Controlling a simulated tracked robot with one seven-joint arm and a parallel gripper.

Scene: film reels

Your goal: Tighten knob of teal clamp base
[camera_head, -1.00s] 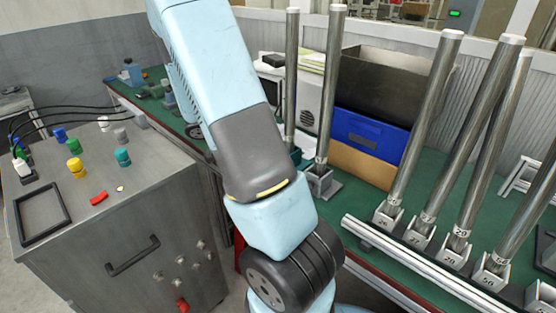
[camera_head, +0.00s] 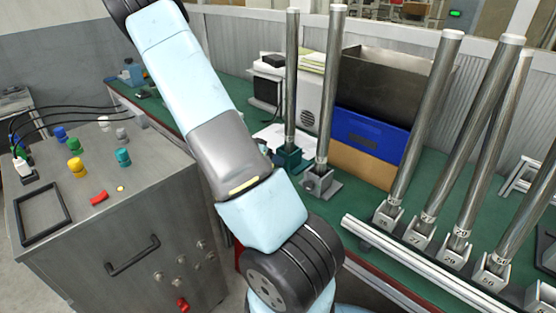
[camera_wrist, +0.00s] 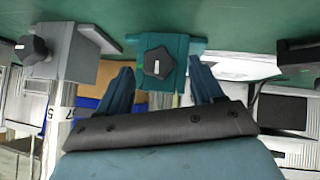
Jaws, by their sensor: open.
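The teal clamp base (camera_head: 288,160) stands on the green bench and holds an upright metal post (camera_head: 291,80). In the wrist view the teal clamp base (camera_wrist: 182,50) appears upside down, with its black star-shaped knob (camera_wrist: 157,63) facing the camera. My gripper (camera_wrist: 163,80) is open, with one teal finger on each side below the knob in the picture. The knob lies about midway between the fingers. I see no contact, and the exact distance to it cannot be told.
A grey clamp base (camera_head: 320,182) with its own post stands close beside the teal one. Several numbered bases with tall posts (camera_head: 420,130) fill the bench's right side. A blue bin (camera_head: 370,135) is behind. A grey cabinet (camera_head: 110,220) stands at left.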

